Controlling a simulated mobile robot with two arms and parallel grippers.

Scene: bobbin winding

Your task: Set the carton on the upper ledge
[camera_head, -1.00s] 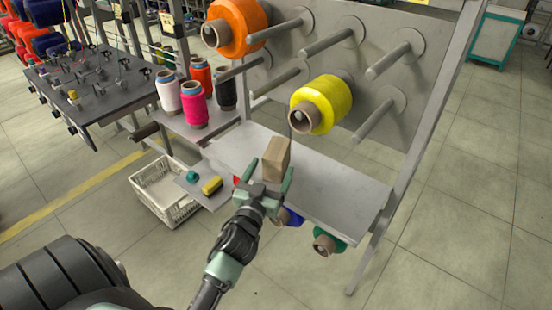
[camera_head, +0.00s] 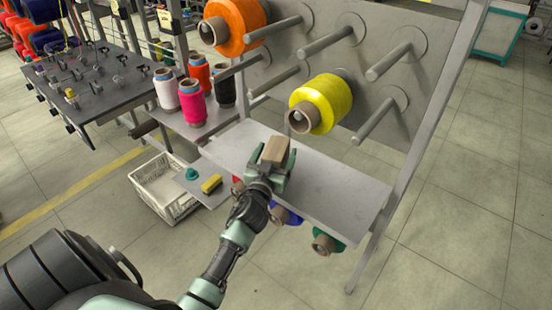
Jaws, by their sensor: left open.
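The carton (camera_head: 275,150) is a small tan box near the left part of the grey upper ledge (camera_head: 332,197) of the rack. It seems to stand on the ledge, but its lower part is hidden by my left gripper. My left gripper (camera_head: 270,170) is open at the near side of the carton, its green fingers to either side of the box's lower part. I cannot tell whether a finger touches it. My right gripper is not in view.
Pegs with an orange bobbin (camera_head: 235,27) and a yellow bobbin (camera_head: 325,103) stick out above the ledge. Thread cones (camera_head: 192,103) stand to the left. Lower down are a small shelf with a yellow block (camera_head: 211,184) and a white crate (camera_head: 167,190). The ledge's right part is clear.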

